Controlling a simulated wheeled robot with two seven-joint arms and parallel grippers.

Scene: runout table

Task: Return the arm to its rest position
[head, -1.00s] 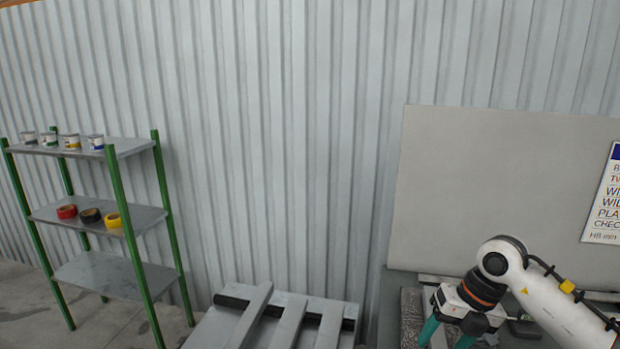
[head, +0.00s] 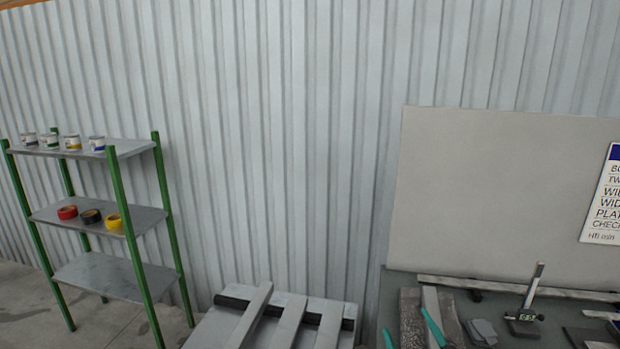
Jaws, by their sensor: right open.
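My right gripper (head: 406,322) shows at the bottom edge, right of centre in the head view. The rest of the right arm is below the frame. My left gripper is not in view.
On the table are a height gauge (head: 526,315), a long bar (head: 545,290), grey blocks (head: 480,331) and flat strips. A panel (head: 500,190) stands behind. A slatted rack (head: 285,322) and a green-framed shelf (head: 110,215) stand left.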

